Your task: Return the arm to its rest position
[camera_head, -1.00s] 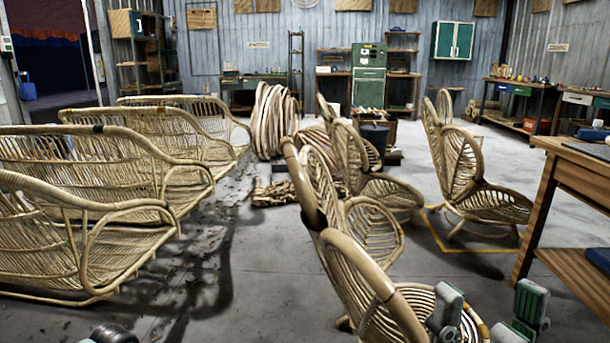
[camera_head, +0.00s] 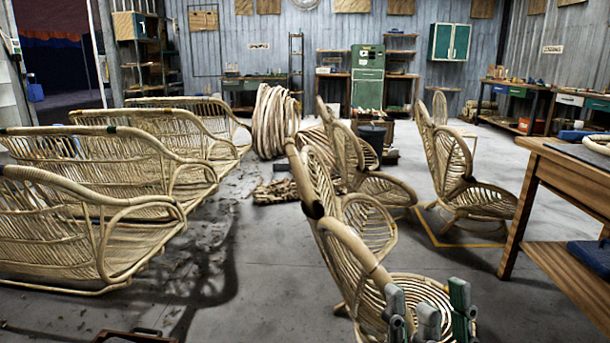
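My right gripper (camera_head: 430,312) shows at the bottom right. Its grey and green fingers point up and stand apart, with nothing seen between the tips. It overlaps the round rattan seat of the nearest chair (camera_head: 345,265) in the picture; I cannot tell whether they touch. The rest of my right arm is below the picture edge. No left gripper can be made out. A dark brown and black object (camera_head: 135,336) is cut off at the bottom left edge, and I cannot tell what it is.
Several rattan benches (camera_head: 70,232) line the left. More rattan chairs (camera_head: 455,175) stand in the middle. A wooden workbench (camera_head: 560,160) is at the right. Rattan coils (camera_head: 275,122) and a green cabinet (camera_head: 368,75) are further back. Bare floor (camera_head: 255,285) lies between benches and chairs.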

